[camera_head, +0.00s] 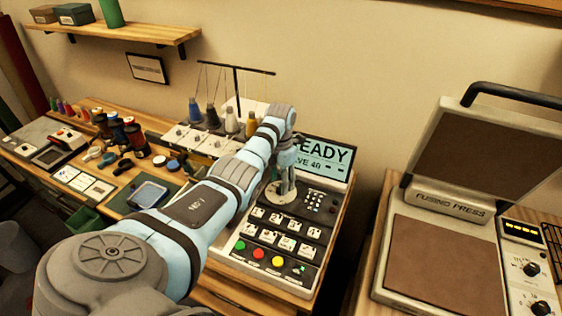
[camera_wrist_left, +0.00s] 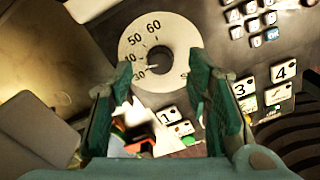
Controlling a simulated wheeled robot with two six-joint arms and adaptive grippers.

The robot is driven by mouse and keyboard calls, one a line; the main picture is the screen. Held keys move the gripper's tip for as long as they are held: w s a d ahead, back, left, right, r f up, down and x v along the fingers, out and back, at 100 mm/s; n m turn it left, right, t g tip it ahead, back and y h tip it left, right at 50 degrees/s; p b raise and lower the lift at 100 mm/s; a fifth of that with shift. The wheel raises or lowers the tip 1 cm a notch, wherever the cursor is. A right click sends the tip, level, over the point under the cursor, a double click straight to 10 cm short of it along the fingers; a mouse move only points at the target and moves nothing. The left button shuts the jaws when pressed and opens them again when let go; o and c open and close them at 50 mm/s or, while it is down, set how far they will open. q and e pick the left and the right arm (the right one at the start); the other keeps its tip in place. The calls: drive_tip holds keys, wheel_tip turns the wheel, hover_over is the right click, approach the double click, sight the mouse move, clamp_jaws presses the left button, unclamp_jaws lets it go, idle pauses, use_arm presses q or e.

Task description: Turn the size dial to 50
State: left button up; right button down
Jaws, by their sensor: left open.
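The size dial's round cream plate (camera_head: 272,196) lies on the control panel in the head view. In the left wrist view the plate (camera_wrist_left: 183,30) shows 30, 40, 50 and 60, with another mark partly hidden at right. Its dark knob (camera_wrist_left: 159,57) is at the centre; a small pale mark on its lower left faces roughly between 30 and 40. My left gripper (camera_head: 286,190) is over the dial, with its fingers (camera_wrist_left: 160,75) open on either side of the knob and apart from it. The display (camera_head: 325,155) partly reads "EADY" and "VE 40". My right gripper is not visible.
Thread cones (camera_head: 232,122) stand behind my left arm. The fusing press (camera_head: 440,250) stands at right, across a gap.

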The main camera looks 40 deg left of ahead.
use_arm(q)
wheel_tip(320, 180, down, 2)
drive_tip(key=shift+f, duration=0.25)
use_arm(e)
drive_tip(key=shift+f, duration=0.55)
use_arm(q)
clamp_jaws()
